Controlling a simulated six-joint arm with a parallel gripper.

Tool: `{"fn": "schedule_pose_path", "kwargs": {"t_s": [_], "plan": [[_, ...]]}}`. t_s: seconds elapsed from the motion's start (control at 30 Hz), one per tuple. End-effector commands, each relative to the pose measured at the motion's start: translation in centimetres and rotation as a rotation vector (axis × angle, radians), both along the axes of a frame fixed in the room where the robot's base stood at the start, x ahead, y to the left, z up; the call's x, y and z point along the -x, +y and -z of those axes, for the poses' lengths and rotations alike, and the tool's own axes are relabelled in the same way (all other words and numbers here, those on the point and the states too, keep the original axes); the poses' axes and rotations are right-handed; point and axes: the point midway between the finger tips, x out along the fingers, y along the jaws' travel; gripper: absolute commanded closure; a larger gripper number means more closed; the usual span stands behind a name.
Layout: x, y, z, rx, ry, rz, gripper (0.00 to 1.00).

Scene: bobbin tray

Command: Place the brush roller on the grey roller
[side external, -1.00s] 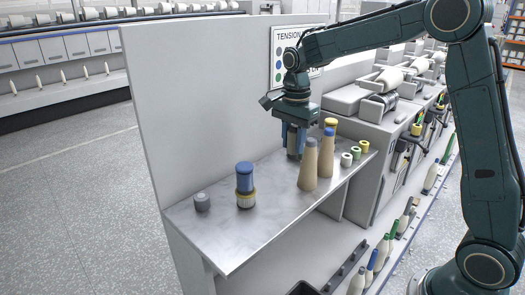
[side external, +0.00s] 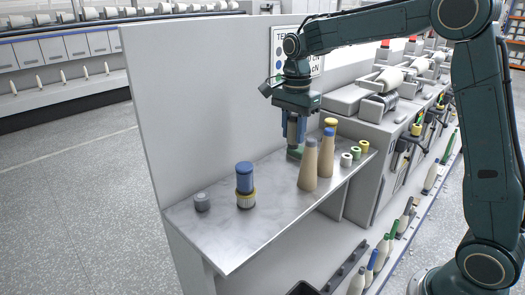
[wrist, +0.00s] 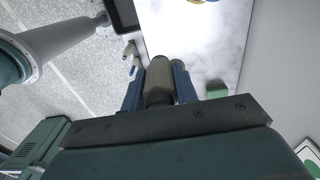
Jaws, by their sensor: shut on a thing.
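The grey roller (side external: 202,202) is a short dark grey cylinder, upright on the shelf at the near left. Its top is clear, and it is well to the left of my gripper.
A green piece (side external: 295,153) is below my gripper. Tall tan cones (side external: 308,165) stand beside it. A wall panel (side external: 205,110) runs behind the shelf (side external: 235,240).

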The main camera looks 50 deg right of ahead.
Motion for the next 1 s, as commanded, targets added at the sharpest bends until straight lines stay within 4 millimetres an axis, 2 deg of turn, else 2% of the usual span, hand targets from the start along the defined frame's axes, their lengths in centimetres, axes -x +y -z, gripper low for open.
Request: {"fn": "schedule_pose_path", "kwargs": {"t_s": [0.17, 0.27, 0.47, 0.6, 0.73, 0.9, 1.0], "plan": [[-0.2, 1.5, 0.7, 0.000, 0.001, -0.019, 0.94], [-0.2, 3.1, 1.5, 0.000, 0.003, -0.036, 0.94], [-0.1, 7.9, 3.9, 0.000, 0.004, -0.088, 0.94], [0.4, 11.5, 5.7, 0.000, 0.004, -0.127, 0.94], [1.1, 14.3, 7.1, 0.001, 0.003, -0.158, 0.94], [1.8, 16.6, 8.2, 0.000, 0.001, -0.182, 0.94], [2.0, 17.1, 8.5, 0.000, 0.001, -0.187, 0.94]]}}
